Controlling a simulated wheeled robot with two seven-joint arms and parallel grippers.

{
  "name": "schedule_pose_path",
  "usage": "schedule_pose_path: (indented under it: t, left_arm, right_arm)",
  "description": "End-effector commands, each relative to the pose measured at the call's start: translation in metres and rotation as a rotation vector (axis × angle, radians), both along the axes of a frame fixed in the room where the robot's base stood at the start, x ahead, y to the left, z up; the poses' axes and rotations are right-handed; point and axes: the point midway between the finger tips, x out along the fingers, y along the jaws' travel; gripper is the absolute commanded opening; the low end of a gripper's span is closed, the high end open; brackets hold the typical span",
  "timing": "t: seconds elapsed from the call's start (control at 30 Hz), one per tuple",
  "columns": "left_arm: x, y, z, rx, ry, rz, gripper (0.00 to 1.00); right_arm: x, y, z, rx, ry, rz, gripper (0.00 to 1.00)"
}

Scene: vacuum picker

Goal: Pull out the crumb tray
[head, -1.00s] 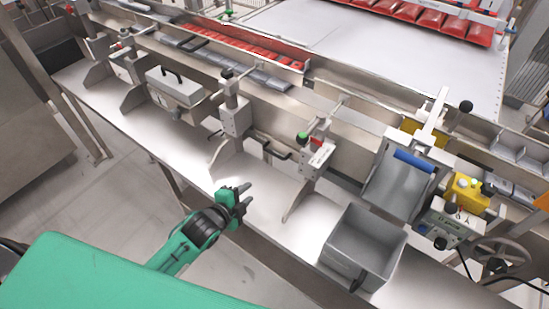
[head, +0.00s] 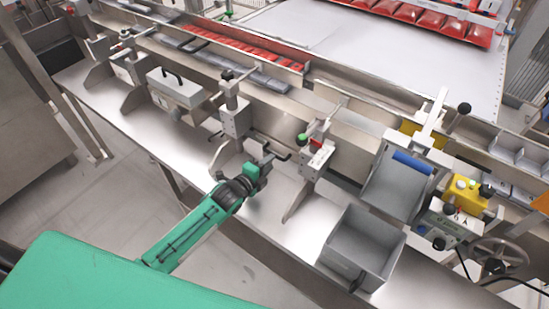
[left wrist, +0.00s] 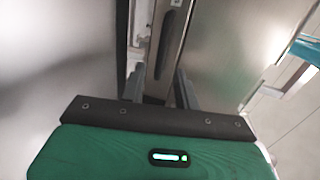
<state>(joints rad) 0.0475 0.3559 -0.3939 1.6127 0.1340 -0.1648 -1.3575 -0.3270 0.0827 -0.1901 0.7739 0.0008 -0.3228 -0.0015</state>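The crumb tray shows as a low metal front (left wrist: 182,40) with a dark handle (left wrist: 170,32) in the left wrist view. In the head view its black handle (head: 281,157) sticks out low on the machine side, partly hidden by my gripper. My left gripper (head: 262,163) is right in front of the handle, above the steel ledge. In the left wrist view its two fingers (left wrist: 160,88) are apart and point at the tray front, with the handle ahead between their lines. No grip on the handle shows. My right gripper is not in view.
Metal brackets with posts (head: 234,115) and (head: 314,155) stand on either side of the handle. A grey open bin (head: 345,262) sits on the steel ledge (head: 270,212) to the right. A grey box with a handle (head: 175,90) is at the left.

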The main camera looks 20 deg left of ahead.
Motion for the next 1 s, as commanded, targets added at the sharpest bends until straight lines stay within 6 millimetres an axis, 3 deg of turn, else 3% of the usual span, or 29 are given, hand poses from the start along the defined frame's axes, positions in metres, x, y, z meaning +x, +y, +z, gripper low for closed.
schedule_pose_path:
  t: [0.1,0.3,0.67,0.83,1.0]
  left_arm:
    - [0.018,-0.006,-0.003,-0.002,0.001,0.0,0.31]
    - [0.034,-0.012,-0.007,-0.002,0.0,0.0,0.31]
    - [0.036,-0.013,-0.009,-0.001,0.001,0.0,0.31]
    - [0.036,-0.013,-0.009,-0.001,0.001,0.0,0.0]
    - [0.036,-0.013,-0.009,-0.001,0.001,0.0,0.0]
  right_arm:
    - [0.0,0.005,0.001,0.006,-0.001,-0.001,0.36]
    - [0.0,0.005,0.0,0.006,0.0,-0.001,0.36]
    - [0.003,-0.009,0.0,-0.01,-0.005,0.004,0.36]
    - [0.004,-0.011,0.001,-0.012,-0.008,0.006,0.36]
    - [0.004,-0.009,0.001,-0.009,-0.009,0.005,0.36]
